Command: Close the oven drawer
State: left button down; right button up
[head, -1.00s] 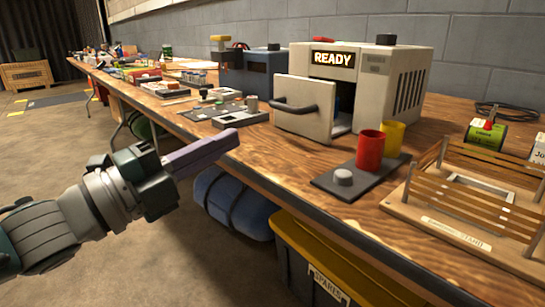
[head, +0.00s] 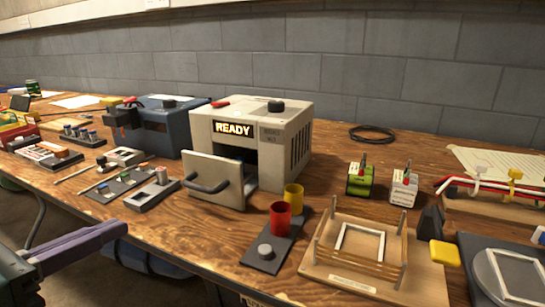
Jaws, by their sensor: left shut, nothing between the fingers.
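The oven (head: 272,143) is a pale box with a lit "READY" sign, standing on the wooden bench. Its drawer is pulled out, with a flat front panel (head: 222,171) and a dark bar handle (head: 207,186). A dark gap shows between the panel and the oven body. My left gripper (head: 118,231) is at the lower left, shut and empty, by the bench's front edge. It is apart from the drawer, to the left of and nearer than the handle. My right gripper is not in view.
A red cup (head: 280,219) and a yellow cup (head: 294,196) stand on a dark plate (head: 262,266) close to the right of the drawer. A slatted wooden stand (head: 420,282) is farther right. A blue-grey machine (head: 170,127) and small trays (head: 152,195) lie left of the oven.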

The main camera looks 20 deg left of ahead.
pick_arm(q)
send_near(196, 188)
jog(key=x, duration=0.5)
jog(key=shift+w+d+f+p, duration=0.1)
jog(key=shift+w+p, duration=0.2)
jog(key=shift+w, duration=0.05)
jog(key=shift+w+f, duration=0.1)
jog(key=shift+w, duration=0.5)
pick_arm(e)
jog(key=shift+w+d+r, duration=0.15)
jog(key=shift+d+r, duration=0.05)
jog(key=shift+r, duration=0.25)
